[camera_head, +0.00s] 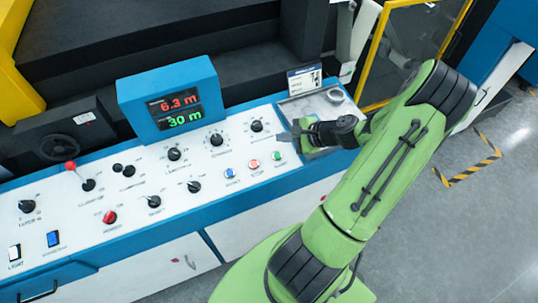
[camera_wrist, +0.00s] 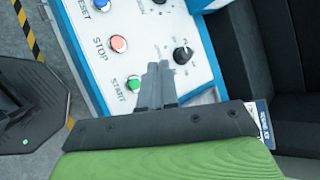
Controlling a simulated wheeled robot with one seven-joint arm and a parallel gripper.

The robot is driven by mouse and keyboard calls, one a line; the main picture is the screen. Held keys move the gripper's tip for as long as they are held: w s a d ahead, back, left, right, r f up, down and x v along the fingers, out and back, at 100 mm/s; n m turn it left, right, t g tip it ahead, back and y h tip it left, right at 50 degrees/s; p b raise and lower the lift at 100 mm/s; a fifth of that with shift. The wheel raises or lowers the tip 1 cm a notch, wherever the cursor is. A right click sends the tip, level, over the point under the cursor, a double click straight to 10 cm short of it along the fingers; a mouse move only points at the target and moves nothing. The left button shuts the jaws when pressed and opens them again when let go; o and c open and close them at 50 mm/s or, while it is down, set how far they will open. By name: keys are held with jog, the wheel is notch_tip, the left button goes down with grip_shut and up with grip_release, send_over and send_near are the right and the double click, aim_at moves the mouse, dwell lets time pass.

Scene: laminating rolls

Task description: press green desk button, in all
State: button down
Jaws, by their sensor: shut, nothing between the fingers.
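The green button (camera_head: 276,156) sits on the white desk panel, at the right end of a row with a blue and a red button. In the wrist view the green button (camera_wrist: 134,83), labelled START, lies just left of my fingertips. My gripper (camera_head: 296,132) is shut and empty, with its fingers close together above the panel. It also shows in the wrist view (camera_wrist: 160,68), its tips beside the green button. I cannot tell how high above the panel the tips are; no contact with the button is visible.
The red STOP button (camera_wrist: 118,44) and blue RESET button (camera_wrist: 101,5) are close by. A black knob (camera_wrist: 182,55) stands right of my fingertips. A grey tray (camera_head: 312,104) lies at the panel's right end. A display box (camera_head: 172,98) rises at the back, reading 6.3 m and 30 m.

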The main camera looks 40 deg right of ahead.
aim_at(277, 155)
jog(key=shift+f, duration=0.15)
jog(key=f+b, duration=0.2)
jog(key=f, duration=0.1)
jog(key=w+f+b, duration=0.1)
jog(key=f+b, duration=0.1)
jog(key=b, duration=0.1)
jog(key=f+b, duration=0.2)
jog(key=f, duration=0.1)
jog(key=shift+w+d+f, duration=0.25)
jog(key=shift+f, duration=0.05)
dwell(1.6)
jog(key=shift+f+b, duration=0.4)
jog(key=shift+b, duration=0.05)
